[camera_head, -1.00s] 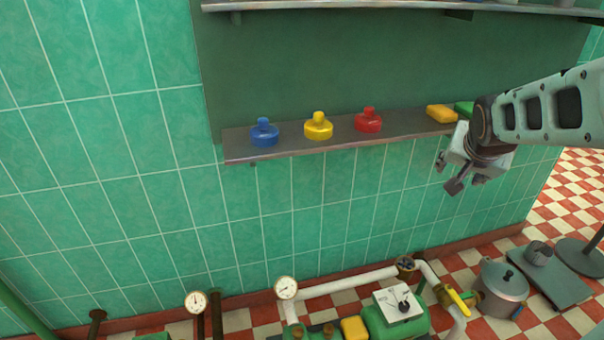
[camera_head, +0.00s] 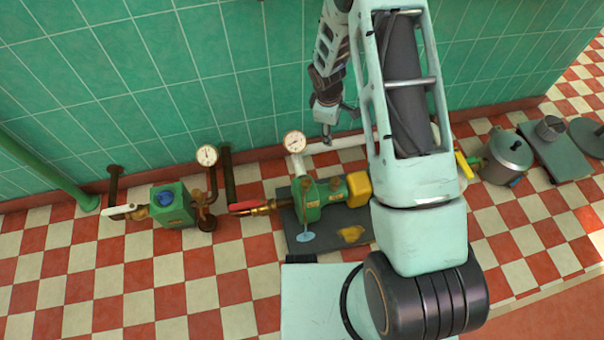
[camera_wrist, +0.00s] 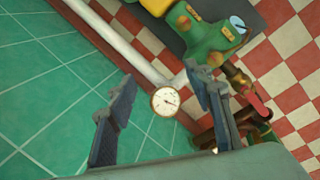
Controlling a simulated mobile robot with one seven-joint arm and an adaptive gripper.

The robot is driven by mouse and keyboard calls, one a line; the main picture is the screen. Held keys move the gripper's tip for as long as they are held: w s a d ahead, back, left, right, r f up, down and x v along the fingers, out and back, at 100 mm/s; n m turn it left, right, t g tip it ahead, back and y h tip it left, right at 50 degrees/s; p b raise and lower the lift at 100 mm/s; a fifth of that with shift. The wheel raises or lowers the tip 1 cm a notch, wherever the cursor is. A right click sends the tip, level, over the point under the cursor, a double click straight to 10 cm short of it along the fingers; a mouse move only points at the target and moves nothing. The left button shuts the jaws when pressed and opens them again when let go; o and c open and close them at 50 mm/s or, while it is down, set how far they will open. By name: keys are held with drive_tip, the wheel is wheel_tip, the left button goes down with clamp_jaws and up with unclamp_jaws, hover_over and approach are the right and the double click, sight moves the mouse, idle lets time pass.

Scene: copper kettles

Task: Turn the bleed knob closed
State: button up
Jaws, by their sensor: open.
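My gripper (camera_head: 327,128) points down near the tiled wall, above a round white gauge (camera_head: 294,142). In the wrist view my gripper (camera_wrist: 162,85) has its two dark fingers apart with nothing held; the gauge (camera_wrist: 165,101) shows between them, beyond the tips. A green pump body (camera_head: 312,200) stands on a dark plate, with a pale blue round disc (camera_head: 305,237) at its front. The disc also shows at the top of the wrist view (camera_wrist: 237,22). I cannot tell for certain which part is the bleed knob, or how far it is turned.
A green box with a blue cap (camera_head: 165,198), a white lever (camera_head: 118,210) and a red lever (camera_head: 250,205) stand left. A second gauge (camera_head: 207,155) is near the wall. A pot (camera_head: 508,155) stands right. My arm hides part of the pipework. Checkered floor is clear at front left.

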sight(306, 181)
drive_tip(key=s+a+f+n+g+y, duration=0.1)
drive_tip(key=s+a+f+n, duration=0.15)
drive_tip(key=a+f, duration=0.2)
drive_tip(key=s+a+f+n+g+y, duration=0.1)
drive_tip(key=s+a+f, duration=0.2)
drive_tip(key=f, duration=0.3)
wheel_tip(306, 181, down, 10)
drive_tip(key=b, duration=0.3)
drive_tip(key=shift+s+f, duration=0.1)
drive_tip(key=shift+f, duration=0.15)
drive_tip(key=c, duration=1.2)
